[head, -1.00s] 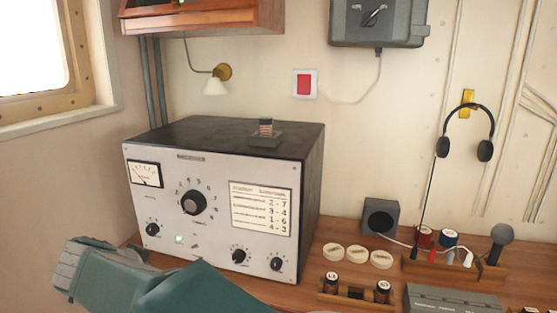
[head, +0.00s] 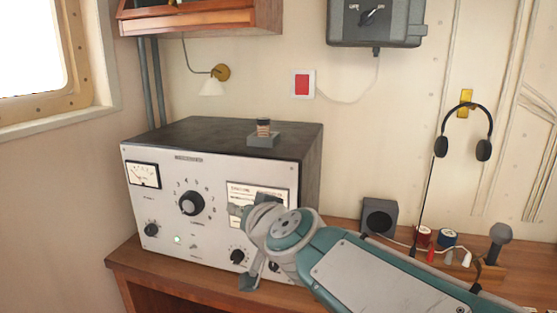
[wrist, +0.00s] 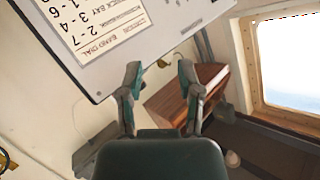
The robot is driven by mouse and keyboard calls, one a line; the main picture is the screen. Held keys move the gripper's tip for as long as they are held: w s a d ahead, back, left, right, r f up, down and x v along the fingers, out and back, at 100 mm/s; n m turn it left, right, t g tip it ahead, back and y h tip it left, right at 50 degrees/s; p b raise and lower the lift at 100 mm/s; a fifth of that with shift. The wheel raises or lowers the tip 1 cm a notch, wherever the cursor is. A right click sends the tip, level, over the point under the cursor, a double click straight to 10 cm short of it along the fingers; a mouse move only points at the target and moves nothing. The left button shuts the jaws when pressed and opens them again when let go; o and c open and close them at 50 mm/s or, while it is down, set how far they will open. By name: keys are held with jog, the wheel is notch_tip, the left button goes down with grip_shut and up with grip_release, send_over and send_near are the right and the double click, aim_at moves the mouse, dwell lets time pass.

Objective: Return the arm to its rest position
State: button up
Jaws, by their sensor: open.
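My gripper (wrist: 159,82) shows in the wrist view with its two fingers spread apart and nothing between them. In the head view my teal arm reaches in from the lower right, and its wrist end stands in front of the grey radio set (head: 222,170). There it covers part of the label card and the lower right knobs. The gripper's fingers are mostly hidden or hard to make out in the head view. In the wrist view the radio's front panel (wrist: 150,36) appears upside down beyond the fingers; I cannot tell the gap.
The wooden desk (head: 135,266) has a bare front edge at left. A small speaker box (head: 378,217), red and blue spools and a microphone (head: 500,236) stand right of the radio. A headset (head: 484,150) hangs on the wall. A wooden cabinet (head: 205,19) overhangs the radio.

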jog(key=s+d+f+g+h, duration=0.3)
jog(key=s+d+f, duration=0.5)
jog(key=s+d, duration=0.2)
jog(key=s+d+f+g+h, duration=0.4)
jog(key=s+d+f, duration=0.4)
jog(key=s+d, duration=0.2)
jog(key=shift+s+d+f+m, duration=0.25)
jog(key=shift+d+m, duration=0.15)
jog(key=shift+d, duration=0.2)
jog(key=shift+r, duration=0.1)
